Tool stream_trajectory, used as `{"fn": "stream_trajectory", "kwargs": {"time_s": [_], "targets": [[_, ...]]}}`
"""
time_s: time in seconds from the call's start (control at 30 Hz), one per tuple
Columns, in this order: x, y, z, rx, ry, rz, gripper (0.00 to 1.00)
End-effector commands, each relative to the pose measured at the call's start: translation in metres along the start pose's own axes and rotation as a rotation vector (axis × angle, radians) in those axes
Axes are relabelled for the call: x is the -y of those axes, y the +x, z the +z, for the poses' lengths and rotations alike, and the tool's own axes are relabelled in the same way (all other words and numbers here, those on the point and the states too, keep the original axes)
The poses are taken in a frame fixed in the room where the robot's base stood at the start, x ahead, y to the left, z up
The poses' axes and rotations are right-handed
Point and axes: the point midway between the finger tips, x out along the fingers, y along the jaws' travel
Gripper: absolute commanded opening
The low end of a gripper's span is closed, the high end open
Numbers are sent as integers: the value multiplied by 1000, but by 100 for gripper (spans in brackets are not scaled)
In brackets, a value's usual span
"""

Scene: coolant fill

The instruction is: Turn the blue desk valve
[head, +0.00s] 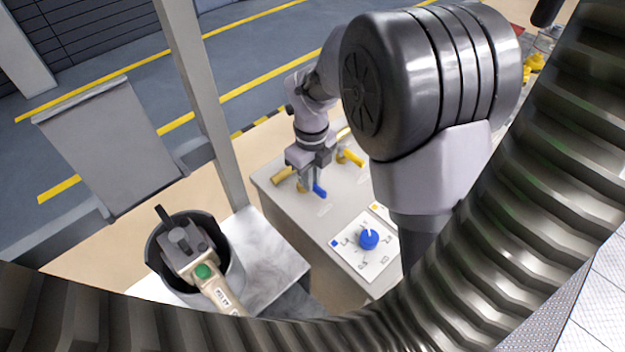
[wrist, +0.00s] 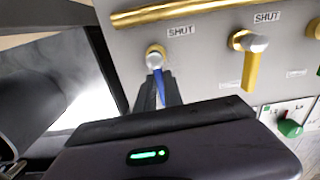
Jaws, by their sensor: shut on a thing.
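The blue desk valve has a blue lever (head: 319,190) on the grey desk top, just below my gripper (head: 308,178) in the head view. In the wrist view the blue lever (wrist: 159,88) runs from a round silver-and-brass hub (wrist: 156,58) toward my gripper (wrist: 159,92). The two dark fingers lie on either side of the lever, shut on it. The lever's near end is hidden between the fingers. A SHUT label (wrist: 181,31) is beside the hub.
A yellow-handled valve (wrist: 249,68) stands to the right, with a brass pipe (wrist: 185,10) behind. A panel with a blue knob (head: 368,239) is on the near desk. A dark bin (head: 236,283) holding a tool stands at left, near a grey post (head: 205,100).

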Motion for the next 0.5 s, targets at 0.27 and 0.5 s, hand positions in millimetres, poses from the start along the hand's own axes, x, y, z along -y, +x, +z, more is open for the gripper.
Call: {"fn": "stream_trajectory", "kwargs": {"time_s": [0.27,0.5], "targets": [[0,0,1,3,55,-1,0],[-1,-1,1,2,63,0,0]]}}
